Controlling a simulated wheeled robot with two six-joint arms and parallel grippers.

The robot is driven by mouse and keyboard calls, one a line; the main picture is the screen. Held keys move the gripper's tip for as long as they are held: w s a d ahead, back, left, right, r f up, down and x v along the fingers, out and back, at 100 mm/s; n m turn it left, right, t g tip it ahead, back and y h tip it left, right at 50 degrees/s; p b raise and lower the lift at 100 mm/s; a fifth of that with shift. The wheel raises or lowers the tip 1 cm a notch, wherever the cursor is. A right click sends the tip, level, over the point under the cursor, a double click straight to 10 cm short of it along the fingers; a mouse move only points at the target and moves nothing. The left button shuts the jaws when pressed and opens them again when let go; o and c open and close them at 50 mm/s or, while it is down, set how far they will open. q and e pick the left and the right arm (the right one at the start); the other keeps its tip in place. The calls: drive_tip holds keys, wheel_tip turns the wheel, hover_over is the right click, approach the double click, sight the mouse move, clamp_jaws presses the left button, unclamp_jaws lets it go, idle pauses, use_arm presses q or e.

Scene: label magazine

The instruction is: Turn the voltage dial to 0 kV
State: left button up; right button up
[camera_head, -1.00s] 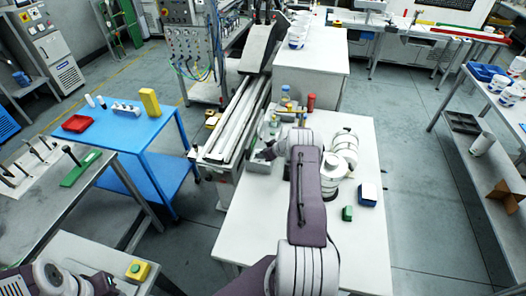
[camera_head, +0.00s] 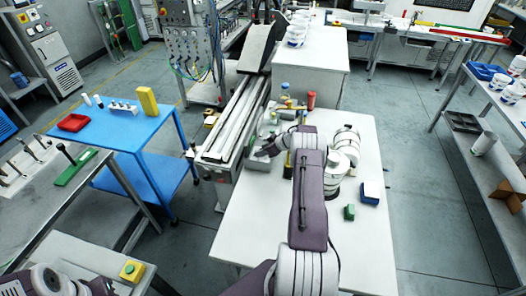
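I cannot make out the voltage dial or its 0 kV mark at this size. A panel of gauges, knobs and hoses (camera_head: 188,48) stands at the back, and a grey control cabinet (camera_head: 42,45) stands at the far left. My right arm reaches in over the white table. My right gripper (camera_head: 268,151) is small and dark, beside a grey box (camera_head: 257,163) at the table's left edge, and its fingers are too unclear to tell open from shut. Of my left arm, only links show at the bottom left; its gripper is not visible.
The white table (camera_head: 350,250) is clear at the front. It bears a blue and white box (camera_head: 370,192), a green block (camera_head: 349,212) and a red cylinder (camera_head: 311,99). A long rail machine (camera_head: 232,120) runs along its left. A blue table (camera_head: 120,128) stands further left.

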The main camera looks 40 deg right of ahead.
drive_tip(key=shift+o, duration=0.2)
drive_tip(key=b+v, duration=0.2)
drive_tip(key=v, duration=0.7)
